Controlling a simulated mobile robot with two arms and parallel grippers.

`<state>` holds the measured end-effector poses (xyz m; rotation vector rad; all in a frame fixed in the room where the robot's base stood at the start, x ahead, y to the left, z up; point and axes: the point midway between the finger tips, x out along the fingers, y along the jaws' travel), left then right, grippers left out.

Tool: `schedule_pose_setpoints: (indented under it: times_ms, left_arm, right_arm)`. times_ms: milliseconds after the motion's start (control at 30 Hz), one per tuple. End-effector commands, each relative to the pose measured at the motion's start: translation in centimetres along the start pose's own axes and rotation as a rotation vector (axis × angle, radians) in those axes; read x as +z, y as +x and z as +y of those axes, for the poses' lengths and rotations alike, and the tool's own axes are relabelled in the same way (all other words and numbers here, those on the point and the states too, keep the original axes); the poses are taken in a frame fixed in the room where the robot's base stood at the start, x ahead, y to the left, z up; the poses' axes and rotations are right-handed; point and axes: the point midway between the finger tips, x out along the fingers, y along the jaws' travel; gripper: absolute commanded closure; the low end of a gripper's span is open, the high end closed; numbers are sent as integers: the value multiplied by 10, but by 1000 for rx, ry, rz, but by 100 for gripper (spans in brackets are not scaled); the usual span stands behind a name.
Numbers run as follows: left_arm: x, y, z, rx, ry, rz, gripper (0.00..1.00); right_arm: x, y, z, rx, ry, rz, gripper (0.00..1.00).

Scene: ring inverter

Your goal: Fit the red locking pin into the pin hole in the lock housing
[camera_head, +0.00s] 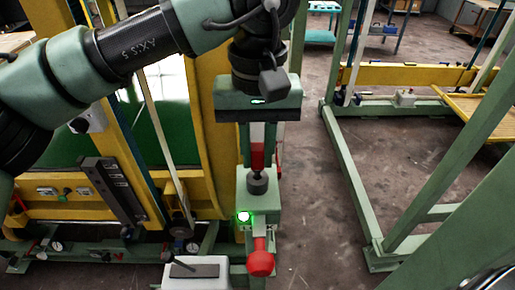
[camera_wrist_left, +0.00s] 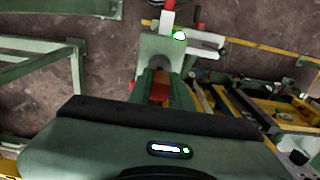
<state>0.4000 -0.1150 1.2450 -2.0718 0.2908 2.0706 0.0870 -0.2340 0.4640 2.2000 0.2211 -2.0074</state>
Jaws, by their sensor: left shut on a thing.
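My left gripper (camera_head: 257,150) points down over the lock housing, a pale green box (camera_head: 272,205) with a lit green lamp (camera_head: 244,217) and a red ball handle (camera_head: 261,262). It is shut on the red locking pin (camera_head: 257,157), whose red body shows between the fingers. Just below the fingers, a dark round piece (camera_head: 257,183) stands at the top of the housing. The left wrist view also shows the pin (camera_wrist_left: 160,90) in line with the housing (camera_wrist_left: 150,44). The pin hole is hidden, and I cannot tell whether the pin's tip is in it. My right gripper is not in view.
A yellow and green machine frame (camera_head: 215,150) stands close on the left of the housing. A white box (camera_head: 197,272) with a dark top sits in front. Open floor (camera_head: 315,215) lies to the right, before another green frame (camera_head: 350,185).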

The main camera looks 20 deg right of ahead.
Motion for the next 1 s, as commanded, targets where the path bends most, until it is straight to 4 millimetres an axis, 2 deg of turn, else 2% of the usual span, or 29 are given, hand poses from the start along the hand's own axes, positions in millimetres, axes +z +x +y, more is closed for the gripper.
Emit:
schedule_pose_setpoints:
  times_ms: [867, 900, 967, 1000]
  left_arm:
    - [0, 23, 0, 0, 0, 0, 100]
    - [0, 21, 0, 0, 0, 0, 69]
    - [0, 21, 0, 0, 0, 0, 55]
    - [0, 21, 0, 0, 0, 0, 55]
  right_arm:
    - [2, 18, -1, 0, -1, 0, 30]
    - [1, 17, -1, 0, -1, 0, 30]
    - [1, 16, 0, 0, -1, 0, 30]
    - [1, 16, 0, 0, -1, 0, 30]
